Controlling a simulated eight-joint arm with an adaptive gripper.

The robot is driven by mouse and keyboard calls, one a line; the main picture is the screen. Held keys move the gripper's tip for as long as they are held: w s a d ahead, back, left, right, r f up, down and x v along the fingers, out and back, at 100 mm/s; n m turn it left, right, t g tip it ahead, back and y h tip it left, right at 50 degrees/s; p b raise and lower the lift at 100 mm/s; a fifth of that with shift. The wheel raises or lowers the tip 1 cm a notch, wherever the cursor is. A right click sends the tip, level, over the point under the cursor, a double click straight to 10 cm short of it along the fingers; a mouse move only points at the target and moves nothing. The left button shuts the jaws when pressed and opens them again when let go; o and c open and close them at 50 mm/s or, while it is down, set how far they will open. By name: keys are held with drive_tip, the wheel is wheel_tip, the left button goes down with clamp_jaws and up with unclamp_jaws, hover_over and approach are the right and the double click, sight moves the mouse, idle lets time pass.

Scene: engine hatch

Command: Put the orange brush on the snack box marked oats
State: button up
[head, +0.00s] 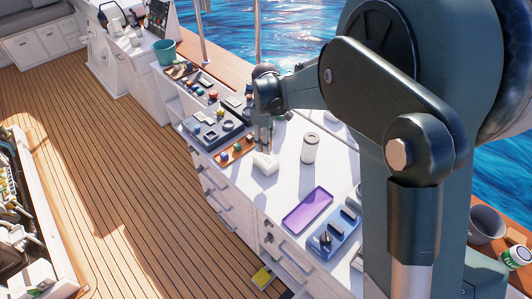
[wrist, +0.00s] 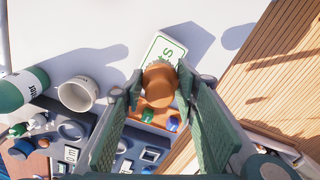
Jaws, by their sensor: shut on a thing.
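My gripper (wrist: 160,80) is shut on the orange brush (wrist: 160,98), whose round orange body and pale bristle edge show between the fingertips in the wrist view. A white box with green edges and green lettering (wrist: 163,47) lies just beyond the brush; only the end of its word shows, and the brush covers its near end. I cannot tell whether brush and box touch. In the head view my gripper (head: 264,138) points down over the white counter, behind a small white box (head: 265,164). The brush cannot be made out there.
An orange tray (head: 222,160) with small coloured items is left of the box. A white canister (head: 310,148) stands to the right, with a purple tray (head: 307,211) and a blue organiser (head: 336,234) nearer. In the wrist view, a mug (wrist: 77,94) and green bottle (wrist: 22,88) are left.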

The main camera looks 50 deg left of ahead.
sight(266, 159)
drive_tip(key=shift+f, duration=1)
drive_tip(key=shift+f, duration=0.1)
drive_tip(key=shift+f, duration=1.8)
drive_tip(key=shift+f, duration=0.1)
drive_tip(key=o, duration=0.9)
wheel_tip(266, 159, up, 12)
drive_tip(key=shift+r, duration=0.15)
